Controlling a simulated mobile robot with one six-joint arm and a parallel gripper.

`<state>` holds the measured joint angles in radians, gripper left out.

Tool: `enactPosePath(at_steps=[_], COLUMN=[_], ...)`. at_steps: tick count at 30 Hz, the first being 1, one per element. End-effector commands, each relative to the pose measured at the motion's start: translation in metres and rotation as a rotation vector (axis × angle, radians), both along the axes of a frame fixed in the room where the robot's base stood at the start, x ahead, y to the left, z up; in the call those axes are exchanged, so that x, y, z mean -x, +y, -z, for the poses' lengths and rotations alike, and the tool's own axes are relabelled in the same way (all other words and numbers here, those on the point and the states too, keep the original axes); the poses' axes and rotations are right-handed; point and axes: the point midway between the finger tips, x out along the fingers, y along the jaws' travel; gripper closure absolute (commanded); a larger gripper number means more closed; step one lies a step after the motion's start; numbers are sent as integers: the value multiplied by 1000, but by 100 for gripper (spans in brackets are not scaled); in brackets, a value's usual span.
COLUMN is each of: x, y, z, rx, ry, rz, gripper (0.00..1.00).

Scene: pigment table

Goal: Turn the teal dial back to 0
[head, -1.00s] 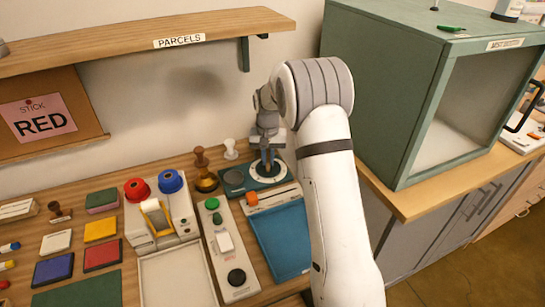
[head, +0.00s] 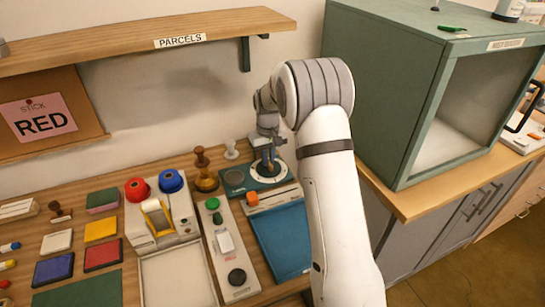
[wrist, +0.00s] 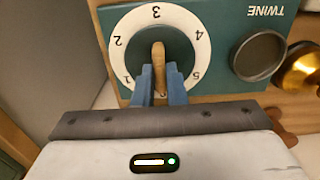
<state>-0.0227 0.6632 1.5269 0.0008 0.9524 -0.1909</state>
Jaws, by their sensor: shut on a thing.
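The teal dial (wrist: 185,45) is a teal face inside a white ring numbered 1 to 5, on a teal box labelled TWINE. It also shows in the head view (head: 284,174), at the back of the table. A wooden grip bar (wrist: 158,62) stands across its middle. My gripper (wrist: 160,75) has its blue fingers shut on this bar, one on each side. The bar lies nearly straight up and down in the wrist view, its near end toward a partly hidden mark at the ring's bottom. In the head view my gripper (head: 267,165) is above the dial.
A round dark cap (wrist: 258,56) and a brass piece (wrist: 300,70) are beside the dial. A green cabinet (head: 385,100) stands right; a shelf (head: 110,45) hangs above.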

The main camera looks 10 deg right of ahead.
Motion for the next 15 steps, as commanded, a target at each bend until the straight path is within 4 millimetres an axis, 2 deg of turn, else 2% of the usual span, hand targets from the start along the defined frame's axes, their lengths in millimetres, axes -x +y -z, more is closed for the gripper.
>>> enactPosePath(at_steps=[7, 8, 15], x=[-4, -4, -2], y=[0, 0, 0], z=[-5, -5, -2], rx=[0, 0, 1], ry=[-14, -14, -6], rz=[-1, -1, 0], gripper=[100, 86, 67])
